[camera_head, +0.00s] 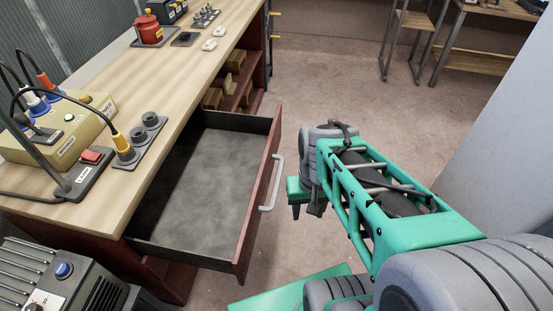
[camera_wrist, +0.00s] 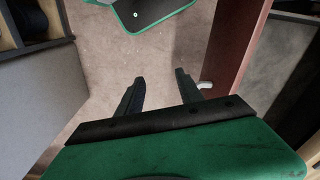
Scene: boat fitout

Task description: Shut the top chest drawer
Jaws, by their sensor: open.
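The top chest drawer (camera_head: 259,205) stands pulled out from under the wooden worktop, with a dark red front and an empty grey inside. Its pale bar handle (camera_head: 273,183) is on the outer face of the front. My gripper (camera_head: 302,211) is in front of the drawer, just to the right of the handle and apart from it. In the wrist view my gripper (camera_wrist: 159,82) has its two dark fingers spread with nothing between them. The drawer front (camera_wrist: 237,45) shows there to the right of the fingers, with a bit of the handle (camera_wrist: 205,86) near the right finger.
The worktop (camera_head: 122,84) carries a yellow-green box (camera_head: 60,130) with cables, a switch block (camera_head: 86,172) and a red pot (camera_head: 147,29). A grey heater-like unit (camera_head: 60,285) stands at the lower left. A pale panel (camera_head: 505,140) is at the right. The carpet (camera_head: 330,75) beyond is clear.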

